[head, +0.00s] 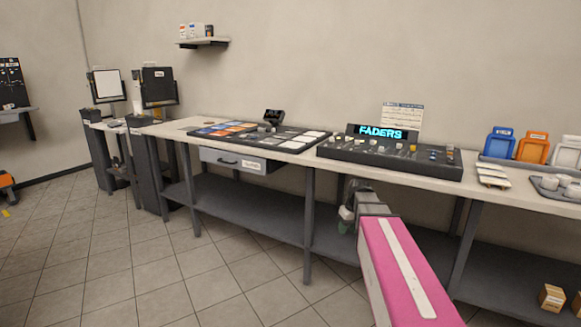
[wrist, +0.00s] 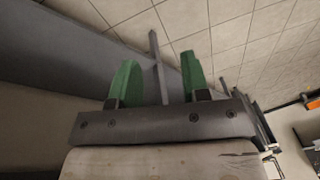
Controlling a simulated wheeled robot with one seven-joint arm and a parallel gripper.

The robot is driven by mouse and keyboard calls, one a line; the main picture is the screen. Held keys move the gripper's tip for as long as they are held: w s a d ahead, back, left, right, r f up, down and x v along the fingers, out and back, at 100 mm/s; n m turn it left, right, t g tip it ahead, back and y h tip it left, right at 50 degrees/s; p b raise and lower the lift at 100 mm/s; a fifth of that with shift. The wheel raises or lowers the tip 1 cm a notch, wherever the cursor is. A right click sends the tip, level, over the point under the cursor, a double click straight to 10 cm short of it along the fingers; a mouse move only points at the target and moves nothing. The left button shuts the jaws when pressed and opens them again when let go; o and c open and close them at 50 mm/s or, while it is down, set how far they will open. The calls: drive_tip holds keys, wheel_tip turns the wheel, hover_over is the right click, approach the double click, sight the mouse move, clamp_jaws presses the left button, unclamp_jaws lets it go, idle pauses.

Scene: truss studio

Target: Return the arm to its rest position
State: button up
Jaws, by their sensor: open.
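My gripper (wrist: 157,82) shows in the wrist view with two green fingers spread apart and nothing between them. In the head view my pink arm reaches forward from the lower right, and my gripper (head: 345,220) hangs at its far end, below the tabletop and in front of the long workbench (head: 230,149). Its fingers are small and partly hidden there. The bench's lower shelf and a grey leg show behind it.
On the bench are a fader console (head: 390,155), a dark mat of tiles (head: 260,136), and colored bins (head: 532,148) at the right. A drawer (head: 232,161) sits under the top. Boxes (head: 551,298) lie on the lower shelf. The tiled floor (head: 150,270) at left is clear.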

drive_tip(key=s+a+f+m+h, duration=0.1)
drive_tip(key=s+a+f+m, duration=0.2)
drive_tip(key=s+f, duration=1)
drive_tip(key=s+m, duration=0.1)
drive_tip(key=s, duration=0.1)
drive_tip(key=shift+s+f+g+h, duration=0.3)
drive_tip(key=shift+s+g, duration=0.1)
